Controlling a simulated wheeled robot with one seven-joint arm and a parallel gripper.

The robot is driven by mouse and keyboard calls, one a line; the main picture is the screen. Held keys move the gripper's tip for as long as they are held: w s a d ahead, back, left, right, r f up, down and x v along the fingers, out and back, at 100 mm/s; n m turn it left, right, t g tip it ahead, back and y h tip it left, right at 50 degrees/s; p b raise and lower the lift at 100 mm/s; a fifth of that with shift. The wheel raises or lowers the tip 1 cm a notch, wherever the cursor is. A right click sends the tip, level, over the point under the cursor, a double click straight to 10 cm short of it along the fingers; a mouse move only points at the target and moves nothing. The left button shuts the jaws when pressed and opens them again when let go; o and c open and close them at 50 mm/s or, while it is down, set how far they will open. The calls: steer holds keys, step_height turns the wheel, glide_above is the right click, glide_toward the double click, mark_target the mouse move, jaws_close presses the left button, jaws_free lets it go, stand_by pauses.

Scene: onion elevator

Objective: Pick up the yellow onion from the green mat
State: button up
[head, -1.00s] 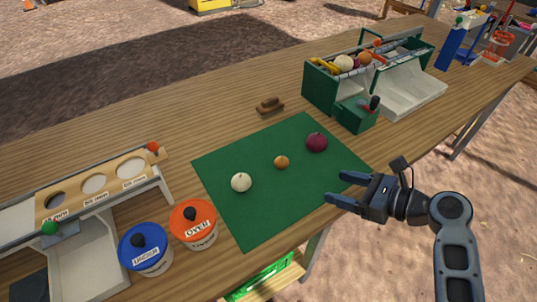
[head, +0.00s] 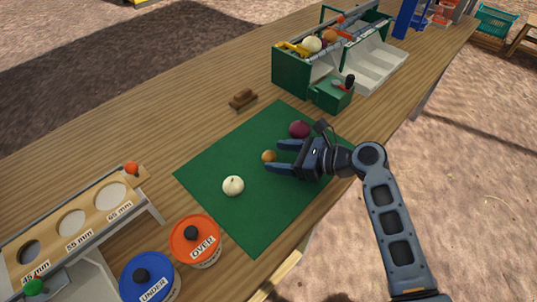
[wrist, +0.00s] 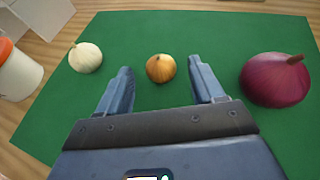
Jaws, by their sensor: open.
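The yellow onion (head: 269,156) is small and golden-brown and sits on the green mat (head: 225,160), between a white onion (head: 233,186) and a larger red onion (head: 299,129). My gripper (head: 281,156) is open, its two fingers pointing at the yellow onion. In the wrist view the yellow onion (wrist: 161,68) lies between and just past the fingertips of my gripper (wrist: 162,80), with nothing held. The white onion (wrist: 85,57) is to the left and the red onion (wrist: 276,80) to the right. I cannot tell whether the fingers touch the yellow onion.
An orange "OVER" tub (head: 196,240) and a blue "UNDER" tub (head: 149,277) stand near the mat's lower left. A sizing board with holes (head: 72,222) is at the left. A green machine (head: 291,72) stands behind the mat, and a brown brush (head: 242,98) lies on the wooden table.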

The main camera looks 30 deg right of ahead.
steer(key=shift+x, duration=1.1)
steer(key=c, duration=1)
